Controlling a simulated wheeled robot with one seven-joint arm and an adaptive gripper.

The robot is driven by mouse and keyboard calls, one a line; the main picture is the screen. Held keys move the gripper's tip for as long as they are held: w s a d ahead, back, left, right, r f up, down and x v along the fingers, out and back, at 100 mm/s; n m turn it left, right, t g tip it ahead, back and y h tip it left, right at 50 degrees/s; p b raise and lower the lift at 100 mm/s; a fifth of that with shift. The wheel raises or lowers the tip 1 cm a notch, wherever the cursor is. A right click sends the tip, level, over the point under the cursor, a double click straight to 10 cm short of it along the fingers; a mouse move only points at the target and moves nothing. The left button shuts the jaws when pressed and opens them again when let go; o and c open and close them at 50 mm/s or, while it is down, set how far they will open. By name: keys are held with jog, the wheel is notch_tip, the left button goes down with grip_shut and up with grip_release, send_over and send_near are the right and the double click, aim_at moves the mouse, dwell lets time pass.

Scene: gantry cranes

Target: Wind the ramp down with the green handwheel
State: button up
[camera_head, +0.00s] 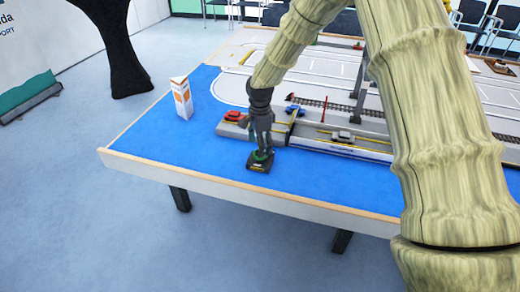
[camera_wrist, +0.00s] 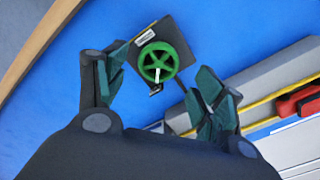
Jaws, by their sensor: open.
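The green handwheel (camera_wrist: 157,62) sits on a small dark base box (camera_wrist: 171,26) on the blue table top. In the head view the handwheel (camera_head: 262,156) shows only as a bit of green under my gripper (camera_head: 262,150). In the wrist view my gripper (camera_wrist: 158,88) is open, with one finger on each side of the wheel's near side. I cannot tell whether a finger touches the wheel. The ramp is hard to make out; a grey strip (camera_head: 230,130) with a red car (camera_head: 234,115) lies behind the wheel.
A white and orange box (camera_head: 182,98) stands on the table at the left. A blue car (camera_head: 295,111) and a silver car (camera_head: 342,136) are near the grey strips. A dark post stands behind.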

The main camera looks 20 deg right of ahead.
jog(key=shift+s+f, duration=0.1)
jog(key=shift+f, duration=1.6)
jog(key=c, duration=1)
